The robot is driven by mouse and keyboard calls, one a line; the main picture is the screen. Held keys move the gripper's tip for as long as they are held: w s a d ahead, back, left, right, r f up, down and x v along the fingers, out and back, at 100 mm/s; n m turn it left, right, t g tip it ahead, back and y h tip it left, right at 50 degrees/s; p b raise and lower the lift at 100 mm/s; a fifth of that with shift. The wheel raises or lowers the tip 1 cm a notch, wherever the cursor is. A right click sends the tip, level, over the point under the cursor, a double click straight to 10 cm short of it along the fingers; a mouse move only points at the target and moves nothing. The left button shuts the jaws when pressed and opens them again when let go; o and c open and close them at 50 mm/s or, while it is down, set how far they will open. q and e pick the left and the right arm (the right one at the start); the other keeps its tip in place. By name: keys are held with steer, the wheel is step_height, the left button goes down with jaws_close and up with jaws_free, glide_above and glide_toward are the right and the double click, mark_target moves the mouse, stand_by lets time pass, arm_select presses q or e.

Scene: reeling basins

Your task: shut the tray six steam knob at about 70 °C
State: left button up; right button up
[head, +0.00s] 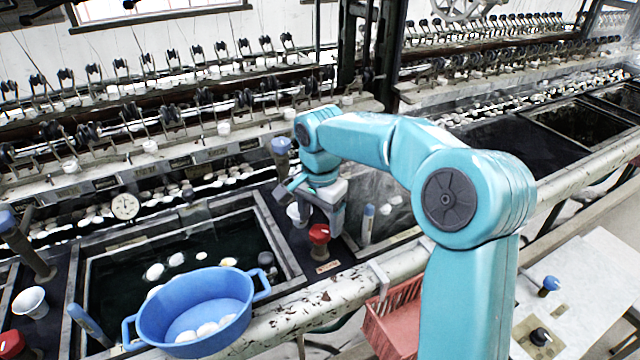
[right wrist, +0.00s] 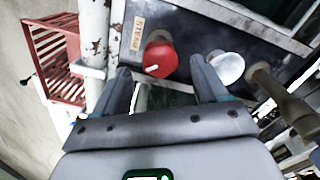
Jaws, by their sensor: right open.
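A red steam knob (head: 319,234) stands on the dark ledge between two basins; in the right wrist view its round red top (right wrist: 160,58) has a small white mark. A plate beside it, the label (right wrist: 137,36), reads STEAM. My right gripper (head: 320,208) is open just above the knob, pointing down. In the right wrist view the knob shows between and just beyond the two fingertips; I see no contact. A dial thermometer (head: 125,206) hangs behind the left basin; its reading is too small to tell. My left gripper is not in view.
A white cup (right wrist: 228,68) stands close by the knob. A blue-topped stick (head: 368,222) leans at right. A blue bowl (head: 196,305) with white cocoons sits over the left basin's front. A red crate (head: 396,318) hangs below the pipe rail. Another red knob (head: 12,343) is far left.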

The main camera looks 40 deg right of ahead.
mark_target(320, 230)
step_height(320, 230, up, 14)
steer(key=p, duration=0.2)
steer(key=shift+r+p, duration=0.1)
steer(key=shift+p, duration=0.25)
